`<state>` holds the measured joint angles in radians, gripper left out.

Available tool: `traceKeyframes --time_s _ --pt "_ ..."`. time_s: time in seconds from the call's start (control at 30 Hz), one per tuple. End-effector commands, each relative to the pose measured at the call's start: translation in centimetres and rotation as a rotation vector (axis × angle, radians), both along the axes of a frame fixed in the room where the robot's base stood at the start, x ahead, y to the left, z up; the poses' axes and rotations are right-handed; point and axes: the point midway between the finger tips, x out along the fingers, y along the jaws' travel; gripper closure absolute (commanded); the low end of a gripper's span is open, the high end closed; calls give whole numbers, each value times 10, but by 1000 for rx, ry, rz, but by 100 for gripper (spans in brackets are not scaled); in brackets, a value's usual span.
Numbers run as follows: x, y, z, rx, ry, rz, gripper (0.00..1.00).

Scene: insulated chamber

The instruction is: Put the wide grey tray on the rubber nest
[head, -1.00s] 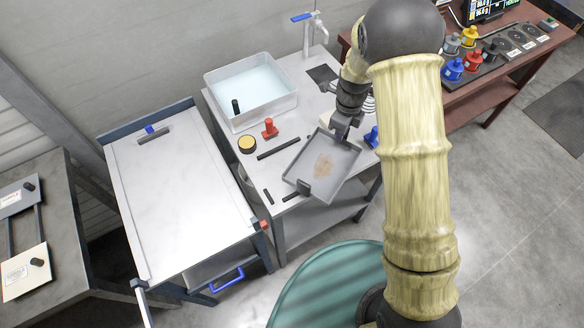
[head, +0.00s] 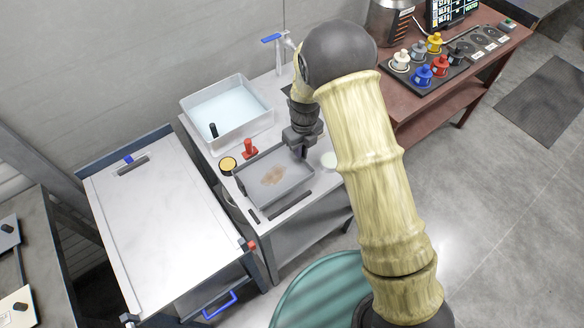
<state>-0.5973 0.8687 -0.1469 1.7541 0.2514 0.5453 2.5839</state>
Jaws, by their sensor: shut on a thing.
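The wide grey tray (head: 259,173), shallow with a brown stain on its floor, is over the pale worktable (head: 310,200) in the head view. My gripper (head: 303,152) is shut on the tray's right side; the fingertips are partly hidden. Black strips (head: 290,206), which look like parts of the rubber nest, show along the tray's near edge, with a shorter one (head: 254,216) at its near left. The tray lies roughly in line with them and hides the rest. I cannot tell whether it touches the nest or hangs just above it.
A red-handled object (head: 249,150) and a yellow-topped round pot (head: 228,164) stand close to the tray's far left side. A white basin of liquid (head: 268,121) sits behind. A white-topped cart (head: 150,235) is at left.

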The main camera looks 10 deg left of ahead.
Motion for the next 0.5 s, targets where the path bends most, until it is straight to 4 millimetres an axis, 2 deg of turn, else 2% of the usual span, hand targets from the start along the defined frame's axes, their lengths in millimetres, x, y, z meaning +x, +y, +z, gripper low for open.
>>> traceKeyframes --time_s 0.1,0.2,0.5 --pt "0 -1 -18 0 3 -1 100" --pt "0 0 -26 0 0 0 100" --pt "1 0 -28 1 -1 0 100"
